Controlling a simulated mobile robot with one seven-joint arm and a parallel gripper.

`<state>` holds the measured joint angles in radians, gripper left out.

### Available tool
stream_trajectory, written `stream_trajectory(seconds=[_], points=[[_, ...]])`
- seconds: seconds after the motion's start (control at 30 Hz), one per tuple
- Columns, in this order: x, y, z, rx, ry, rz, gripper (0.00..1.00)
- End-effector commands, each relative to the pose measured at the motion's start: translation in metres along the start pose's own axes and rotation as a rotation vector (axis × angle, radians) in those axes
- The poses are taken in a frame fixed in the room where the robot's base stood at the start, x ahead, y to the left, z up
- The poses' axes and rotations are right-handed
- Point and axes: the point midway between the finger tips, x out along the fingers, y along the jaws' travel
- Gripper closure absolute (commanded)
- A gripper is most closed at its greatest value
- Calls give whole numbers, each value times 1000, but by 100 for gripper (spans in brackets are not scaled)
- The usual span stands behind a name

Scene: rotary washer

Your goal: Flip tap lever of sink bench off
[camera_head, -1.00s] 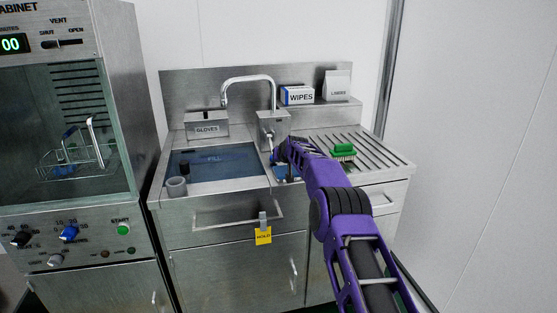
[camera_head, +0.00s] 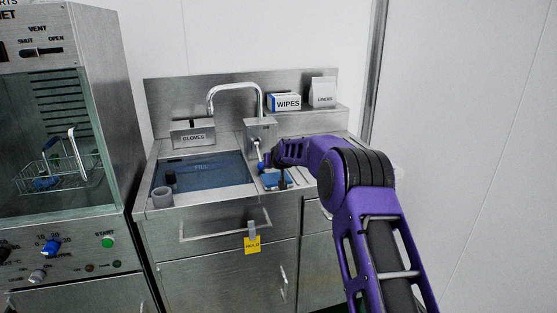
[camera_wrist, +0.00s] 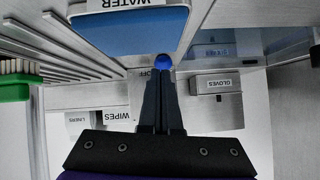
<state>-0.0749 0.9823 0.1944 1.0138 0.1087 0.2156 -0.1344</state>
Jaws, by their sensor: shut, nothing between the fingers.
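The tap box (camera_head: 260,133) stands at the back of the sink bench (camera_head: 205,203), under the curved spout (camera_head: 235,86). Its lever (camera_head: 257,146) hangs down the front and ends in a blue knob. In the wrist view the blue knob (camera_wrist: 163,61) is right at the fingertips of my gripper (camera_wrist: 162,72). The fingers are shut together with nothing between them. I cannot tell whether they touch the knob. Part of an OFF label (camera_wrist: 147,73) shows left of the fingers. In the head view my gripper (camera_head: 267,160) is small beside the lever and partly hidden by my wrist.
The sink basin (camera_head: 203,172) is left of the tap, with a grey cup (camera_head: 162,197) at its front corner. Gloves (camera_head: 193,134), wipes (camera_head: 284,102) and liners (camera_head: 323,92) boxes stand behind. A cabinet (camera_head: 120,120) stands left.

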Motion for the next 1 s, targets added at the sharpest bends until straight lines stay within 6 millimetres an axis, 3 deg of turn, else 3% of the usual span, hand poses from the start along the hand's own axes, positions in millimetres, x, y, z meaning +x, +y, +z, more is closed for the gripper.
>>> stream_trajectory(seconds=[0.4,0.6,1.0], points=[[-76,1,-3,0,5,1,100],[-105,0,-3,0,6,1,100],[-118,0,-2,-1,5,-1,100]])
